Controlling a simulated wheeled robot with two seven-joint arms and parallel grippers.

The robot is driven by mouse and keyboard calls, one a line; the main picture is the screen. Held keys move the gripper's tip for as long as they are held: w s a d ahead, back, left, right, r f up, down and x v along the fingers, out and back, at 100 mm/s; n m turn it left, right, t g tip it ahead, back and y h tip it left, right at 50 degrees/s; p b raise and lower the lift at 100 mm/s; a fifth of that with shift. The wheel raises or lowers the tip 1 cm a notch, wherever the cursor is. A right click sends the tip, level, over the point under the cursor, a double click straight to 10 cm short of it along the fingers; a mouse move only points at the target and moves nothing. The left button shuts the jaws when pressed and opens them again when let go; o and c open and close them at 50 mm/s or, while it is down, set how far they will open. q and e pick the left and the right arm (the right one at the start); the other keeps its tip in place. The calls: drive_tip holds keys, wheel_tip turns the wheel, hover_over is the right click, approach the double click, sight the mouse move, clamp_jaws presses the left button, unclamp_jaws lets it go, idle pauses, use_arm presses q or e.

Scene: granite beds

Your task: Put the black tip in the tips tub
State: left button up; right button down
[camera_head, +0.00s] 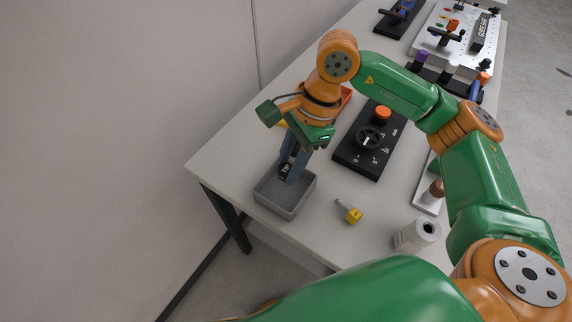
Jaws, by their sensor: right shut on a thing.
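The grey open tub (274,207) sits at the near left corner of the white table. My right gripper (286,172) points down over this tub, its blue-grey fingers shut. A small black tip (284,169) shows between the fingertips, above or just inside the tub's back rim; the exact height is hard to tell. The fingers hide part of the black tip and of the tub's back edge. My left gripper is not in view.
A yellow-ended metal piece (353,215) lies right of the tub. A black panel (369,142) with an orange knob and handwheel lies behind. Panels and tools fill the far table; bare table surrounds the tub.

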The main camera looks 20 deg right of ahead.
sight(288, 171)
drive_tip(key=f, duration=0.4)
drive_tip(key=shift+w+f, duration=0.15)
drive_tip(key=shift+w, duration=0.2)
drive_tip(key=shift+w+f, duration=0.1)
drive_tip(key=shift+f, duration=0.15)
drive_tip(key=c, duration=0.5)
unclamp_jaws()
drive_tip(key=shift+r, duration=0.15)
drive_tip(key=shift+c, duration=0.2)
drive_tip(key=shift+r+p, duration=0.35)
drive_tip(key=b+v, duration=0.1)
drive_tip(key=v, duration=1)
drive_tip(key=shift+d+r, duration=0.15)
drive_tip(key=shift+r, duration=0.2)
